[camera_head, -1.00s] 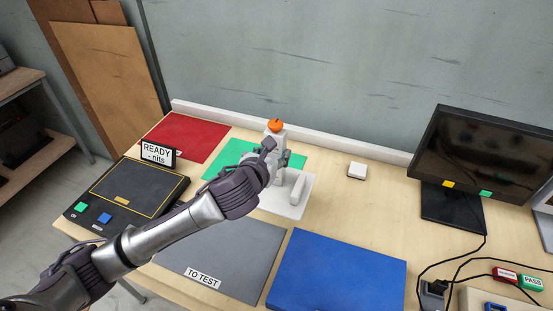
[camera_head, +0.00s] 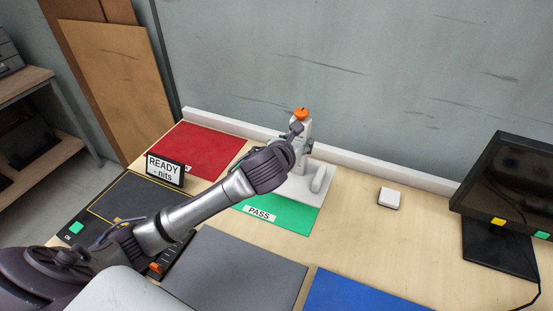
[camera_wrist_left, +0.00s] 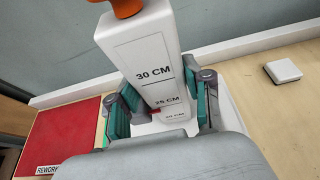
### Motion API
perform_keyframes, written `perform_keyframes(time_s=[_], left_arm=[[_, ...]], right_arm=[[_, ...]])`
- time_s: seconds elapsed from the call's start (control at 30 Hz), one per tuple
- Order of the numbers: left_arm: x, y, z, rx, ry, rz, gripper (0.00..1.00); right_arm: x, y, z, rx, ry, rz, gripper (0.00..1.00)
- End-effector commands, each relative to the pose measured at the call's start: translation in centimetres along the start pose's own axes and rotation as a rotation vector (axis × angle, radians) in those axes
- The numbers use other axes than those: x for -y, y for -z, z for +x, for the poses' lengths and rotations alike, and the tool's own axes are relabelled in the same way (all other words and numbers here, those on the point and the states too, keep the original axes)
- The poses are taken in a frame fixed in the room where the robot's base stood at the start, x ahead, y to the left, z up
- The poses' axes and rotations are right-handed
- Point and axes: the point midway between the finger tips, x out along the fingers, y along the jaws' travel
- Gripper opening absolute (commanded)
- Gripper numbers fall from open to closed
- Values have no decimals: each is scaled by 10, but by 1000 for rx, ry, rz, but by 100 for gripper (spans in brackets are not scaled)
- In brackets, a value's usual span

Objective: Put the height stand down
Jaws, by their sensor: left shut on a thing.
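The height stand (camera_head: 304,131) is a white upright post with an orange knob on top and a flat white base. My left gripper (camera_head: 299,146) is shut on its post, with the teal pads on both sides. In the left wrist view the stand (camera_wrist_left: 147,48) shows marks such as 30 CM, and the fingers (camera_wrist_left: 160,108) flank it lower down. The base overlaps the back right of the green PASS mat (camera_head: 290,217). I cannot tell whether the base touches the mat or hangs just above it. My right gripper is not in view.
A red mat (camera_head: 195,150) lies left of the green one, with a READY sign (camera_head: 163,168) in front. Grey (camera_head: 240,270) and blue (camera_head: 360,292) mats lie nearer. A small white block (camera_head: 389,198) and a monitor (camera_head: 515,185) stand right. A white ledge (camera_head: 390,175) runs behind.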

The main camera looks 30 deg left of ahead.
Motion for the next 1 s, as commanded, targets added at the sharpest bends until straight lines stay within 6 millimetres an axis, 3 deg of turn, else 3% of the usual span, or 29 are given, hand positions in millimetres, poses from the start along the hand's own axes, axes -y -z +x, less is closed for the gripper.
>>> perform_keyframes(time_s=[0.2, 0.4, 0.53, 0.8, 1.0], left_arm=[[-43, 19, 12, 6, -3, 1, 0], [-64, 30, 19, 8, 1, 0, 0], [-66, 34, 21, 9, 3, 0, 0], [-66, 64, 34, 7, 2, -2, 0], [-66, 67, 35, 11, 2, 2, 0]], right_arm=[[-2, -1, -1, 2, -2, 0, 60], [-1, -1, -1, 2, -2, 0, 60], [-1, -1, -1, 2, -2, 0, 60], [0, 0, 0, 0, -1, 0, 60], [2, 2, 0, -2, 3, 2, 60]])
